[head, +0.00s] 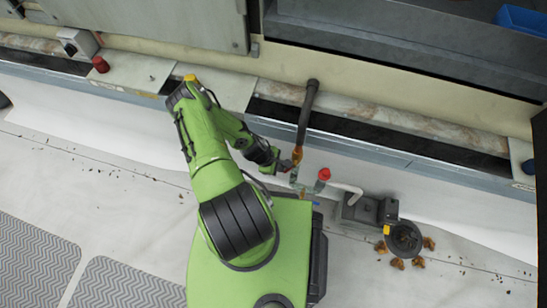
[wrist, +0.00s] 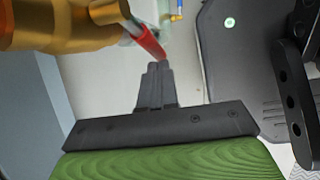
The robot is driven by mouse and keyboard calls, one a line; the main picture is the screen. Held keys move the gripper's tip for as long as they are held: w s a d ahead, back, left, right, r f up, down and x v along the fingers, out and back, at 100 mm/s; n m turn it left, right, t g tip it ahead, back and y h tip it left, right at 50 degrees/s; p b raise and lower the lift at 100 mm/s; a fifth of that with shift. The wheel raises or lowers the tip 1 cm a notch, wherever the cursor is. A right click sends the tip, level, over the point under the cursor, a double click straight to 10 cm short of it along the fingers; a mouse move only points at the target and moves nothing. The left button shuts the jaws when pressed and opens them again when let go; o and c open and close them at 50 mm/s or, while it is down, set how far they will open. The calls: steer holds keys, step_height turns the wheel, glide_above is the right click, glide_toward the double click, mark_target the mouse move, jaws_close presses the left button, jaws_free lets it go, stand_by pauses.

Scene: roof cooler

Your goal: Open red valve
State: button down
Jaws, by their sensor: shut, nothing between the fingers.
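The red valve lever (wrist: 148,42) shows in the wrist view, slanting down from a large brass body (wrist: 65,25) at the upper left. My gripper (wrist: 155,68) is shut and empty, its fingertips just below the lever's lower end. I cannot tell whether they touch it. In the head view my gripper (head: 283,166) is beside the brass fitting (head: 297,155) at the foot of a dark pipe; the lever there is too small to make out clearly.
A red-topped fitting (head: 324,174) stands to the right of my gripper on white pipework. A dark pump-like unit (head: 403,238) sits farther right among brown leaves. A small blue handle (wrist: 177,17) shows in the wrist view. A metal ledge (head: 400,160) runs behind.

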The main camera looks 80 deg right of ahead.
steer(key=shift+s+a+f, duration=0.15)
steer(key=shift+s+f, duration=0.7)
steer(key=shift+s, duration=0.2)
steer(key=w, duration=1.4)
steer(key=shift+a+r, duration=0.3)
